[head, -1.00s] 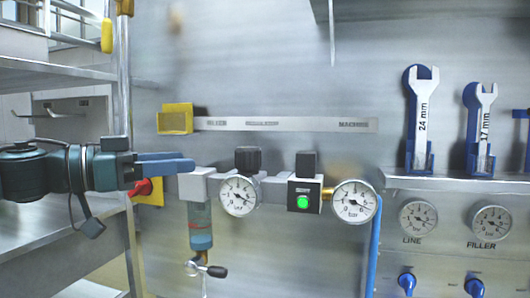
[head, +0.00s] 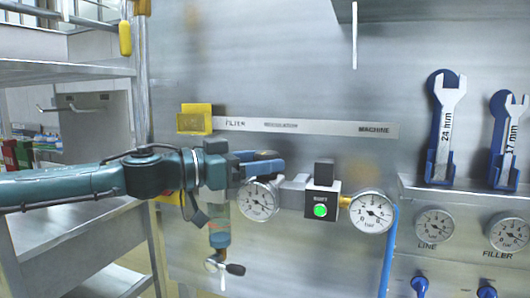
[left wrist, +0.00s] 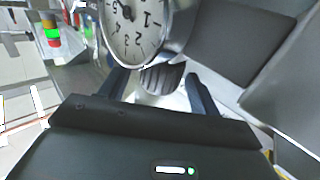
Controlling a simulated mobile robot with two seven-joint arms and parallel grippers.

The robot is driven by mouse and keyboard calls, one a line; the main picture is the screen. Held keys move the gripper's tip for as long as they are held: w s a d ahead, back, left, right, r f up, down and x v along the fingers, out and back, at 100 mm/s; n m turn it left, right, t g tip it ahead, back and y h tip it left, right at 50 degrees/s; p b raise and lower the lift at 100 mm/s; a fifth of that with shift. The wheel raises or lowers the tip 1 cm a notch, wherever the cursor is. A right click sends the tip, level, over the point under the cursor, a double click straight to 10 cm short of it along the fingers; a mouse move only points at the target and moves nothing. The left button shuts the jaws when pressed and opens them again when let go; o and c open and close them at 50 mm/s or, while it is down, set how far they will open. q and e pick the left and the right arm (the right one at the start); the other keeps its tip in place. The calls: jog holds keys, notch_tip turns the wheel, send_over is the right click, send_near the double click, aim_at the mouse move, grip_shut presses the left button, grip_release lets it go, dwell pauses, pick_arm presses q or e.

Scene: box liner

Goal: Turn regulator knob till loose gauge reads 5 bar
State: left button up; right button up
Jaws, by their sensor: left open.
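The black ribbed regulator knob (left wrist: 162,77) lies between the two fingers of my open left gripper (head: 268,163) in the left wrist view. I cannot tell whether the fingers touch it. In the head view the fingers cover the knob. A round white bar gauge (head: 258,201) sits just below the gripper; it also shows close up in the left wrist view (left wrist: 132,25). A second bar gauge (head: 371,211) is on a brass fitting at the right end of the unit. I cannot tell which gauge is the loose one, nor read either exactly. My right gripper is out of view.
A black block with a lit green button (head: 320,211) stands between the gauges. A clear filter bowl (head: 219,230) hangs below my gripper. LINE (head: 434,227) and FILLER (head: 508,233) gauges and two wrenches are at the right. A shelf rack stands at the left.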

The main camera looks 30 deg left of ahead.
pick_arm(q)
jog(key=shift+w+d, duration=0.25)
jog(key=shift+w, duration=0.15)
jog(key=shift+w+d, duration=0.1)
jog(key=shift+w, duration=0.1)
jog(key=shift+c, duration=0.5)
jog(key=c, duration=0.9)
jog(key=shift+n+y+p, duration=0.3)
jog(key=shift+y+p, duration=0.05)
jog(key=shift+y, duration=0.05)
